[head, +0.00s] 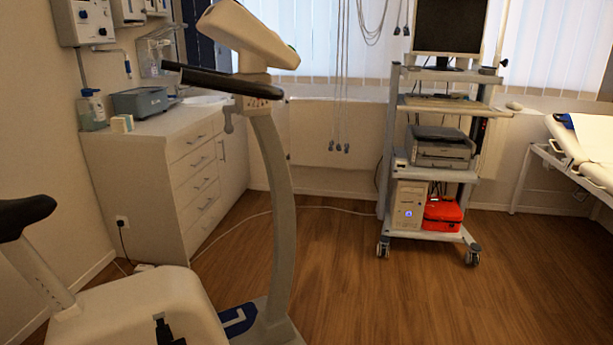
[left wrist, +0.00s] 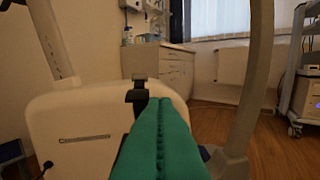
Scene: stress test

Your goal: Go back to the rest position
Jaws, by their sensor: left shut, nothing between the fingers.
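My left gripper (left wrist: 160,103) shows in the left wrist view as two green fingers pressed together along a middle seam, with nothing between them. It points forward in front of the cream housing of an exercise bike (left wrist: 85,125); I cannot tell whether it touches it. Neither gripper shows in the head view, and my right gripper is in no view.
The exercise bike (head: 285,215) stands close, at left and centre in the head view. Behind it is a white drawer cabinet (head: 135,170). A wheeled equipment cart (head: 435,232) stands at the back right, a bed (head: 570,150) at the right edge. Wooden floor (head: 380,300) is clear at lower right.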

